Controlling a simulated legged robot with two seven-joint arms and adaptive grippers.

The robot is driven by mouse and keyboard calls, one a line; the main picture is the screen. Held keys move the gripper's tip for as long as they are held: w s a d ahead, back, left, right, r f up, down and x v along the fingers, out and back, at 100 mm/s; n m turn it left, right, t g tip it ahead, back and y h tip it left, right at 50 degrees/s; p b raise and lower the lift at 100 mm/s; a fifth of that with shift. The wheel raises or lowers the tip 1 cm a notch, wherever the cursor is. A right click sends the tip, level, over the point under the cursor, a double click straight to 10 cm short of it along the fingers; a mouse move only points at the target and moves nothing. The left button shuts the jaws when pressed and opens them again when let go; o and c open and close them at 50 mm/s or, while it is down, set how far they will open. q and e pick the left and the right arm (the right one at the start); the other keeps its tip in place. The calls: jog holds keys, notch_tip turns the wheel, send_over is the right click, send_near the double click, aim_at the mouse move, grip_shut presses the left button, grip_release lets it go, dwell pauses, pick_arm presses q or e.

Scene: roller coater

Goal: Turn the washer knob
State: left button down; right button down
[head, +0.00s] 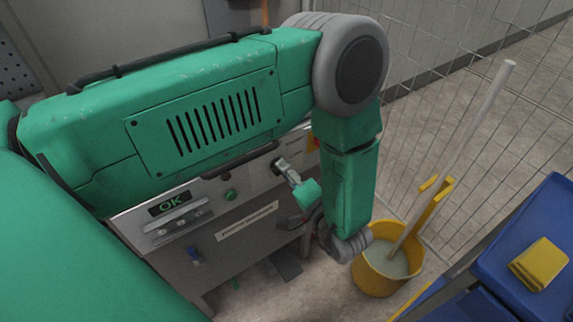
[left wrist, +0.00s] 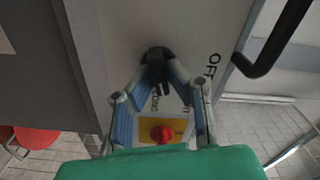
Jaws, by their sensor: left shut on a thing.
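The washer knob (left wrist: 156,56) is black and sits on the light panel in the upper middle of the left wrist view. My left gripper (left wrist: 158,77) has its two fingertips closed on either side of this knob. In the head view my left gripper (head: 284,171) reaches the front panel of the machine (head: 236,193) from the right. There the knob is mostly hidden by the fingers. Part of the lettering "OFF" shows right of the knob in the left wrist view. My right gripper is not in view.
A green-lit "OK" display (head: 170,204) and a green button (head: 231,195) are left of the gripper. A red button (left wrist: 163,134) on a yellow plate shows between the fingers. A yellow mop bucket (head: 385,277), blue cart (head: 525,255) and wire fence (head: 470,110) stand on the right.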

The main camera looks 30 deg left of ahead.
pick_arm(q)
jog(key=shift+w+a+m+p, duration=0.15)
jog(key=shift+m+p, duration=0.25)
jog(key=shift+m, duration=1.2)
jog(key=c, duration=1.6)
grip_release()
jog(key=shift+w+f+m, duration=0.1)
jog(key=shift+f+m, duration=0.1)
jog(key=shift+m, duration=0.1)
jog(key=v, duration=0.7)
jog(key=shift+d, duration=0.25)
